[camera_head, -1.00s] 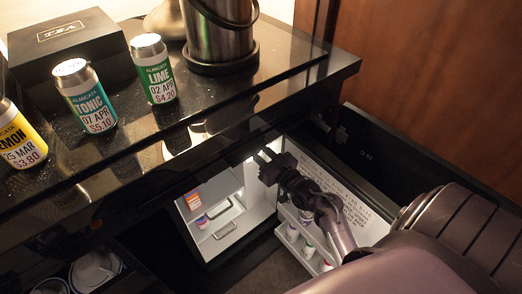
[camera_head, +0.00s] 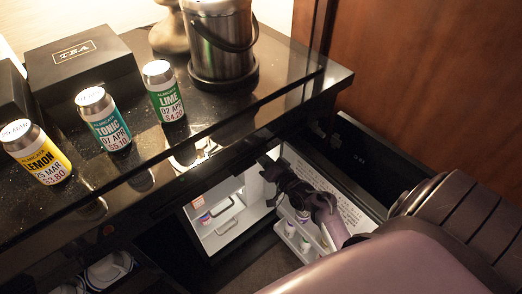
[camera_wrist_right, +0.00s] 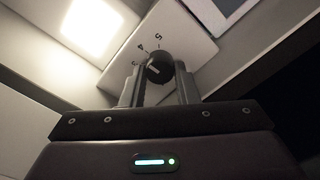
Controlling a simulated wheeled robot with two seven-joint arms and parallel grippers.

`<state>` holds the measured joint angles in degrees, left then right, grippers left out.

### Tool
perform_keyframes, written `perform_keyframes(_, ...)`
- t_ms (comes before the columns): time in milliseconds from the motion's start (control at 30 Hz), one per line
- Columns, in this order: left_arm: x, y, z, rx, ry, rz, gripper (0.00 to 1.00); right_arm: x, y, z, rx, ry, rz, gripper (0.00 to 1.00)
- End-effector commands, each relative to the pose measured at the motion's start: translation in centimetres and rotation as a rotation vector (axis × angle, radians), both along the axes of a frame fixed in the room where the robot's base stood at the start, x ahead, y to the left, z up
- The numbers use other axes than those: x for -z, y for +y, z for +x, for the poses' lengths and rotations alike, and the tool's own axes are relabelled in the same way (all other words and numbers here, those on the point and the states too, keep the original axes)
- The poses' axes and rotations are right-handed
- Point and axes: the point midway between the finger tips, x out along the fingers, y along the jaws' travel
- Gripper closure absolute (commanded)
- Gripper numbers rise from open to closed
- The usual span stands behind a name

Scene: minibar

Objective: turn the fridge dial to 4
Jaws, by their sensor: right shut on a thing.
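The fridge dial (camera_wrist_right: 160,62) is a small black round knob in the right wrist view, on a pale panel (camera_wrist_right: 125,58) with the printed numbers 5, 4 and what looks like 3 around its upper left side. A short white mark shows on the dial's face; I cannot tell exactly which number it points at. My right gripper (camera_wrist_right: 161,74) is shut on the dial, one finger on each side. In the head view my right gripper (camera_head: 271,170) reaches into the open fridge (camera_head: 222,240), and the dial is hidden there. My left gripper is not in view.
The fridge door (camera_head: 330,195), with printed text and small bottles in its shelf, stands open beside my right arm. The black counter (camera_head: 215,120) overhangs the fridge and holds cans, a tea box (camera_head: 85,68) and a metal bucket (camera_head: 222,45). A lit panel (camera_wrist_right: 90,25) shows near the dial.

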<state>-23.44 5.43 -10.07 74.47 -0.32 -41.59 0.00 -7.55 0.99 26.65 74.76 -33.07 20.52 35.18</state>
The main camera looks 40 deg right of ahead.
Motion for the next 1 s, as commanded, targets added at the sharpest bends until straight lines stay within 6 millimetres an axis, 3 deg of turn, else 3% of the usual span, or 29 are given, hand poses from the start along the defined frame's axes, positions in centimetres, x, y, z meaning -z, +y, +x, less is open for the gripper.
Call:
perform_keyframes(567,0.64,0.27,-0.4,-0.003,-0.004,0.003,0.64,-0.06,-0.01,0.07,-0.001,0.0,0.033,0.95)
perform_keyframes(600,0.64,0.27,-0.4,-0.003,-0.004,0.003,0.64,-0.06,-0.01,0.07,-0.001,0.0,0.033,0.68)
perform_keyframes(733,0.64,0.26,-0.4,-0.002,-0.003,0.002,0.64,-0.06,-0.01,0.06,0.0,0.001,0.033,0.51)
perform_keyframes(1000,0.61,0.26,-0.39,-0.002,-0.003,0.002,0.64,-0.01,-0.01,-0.04,0.0,0.003,0.033,0.51)
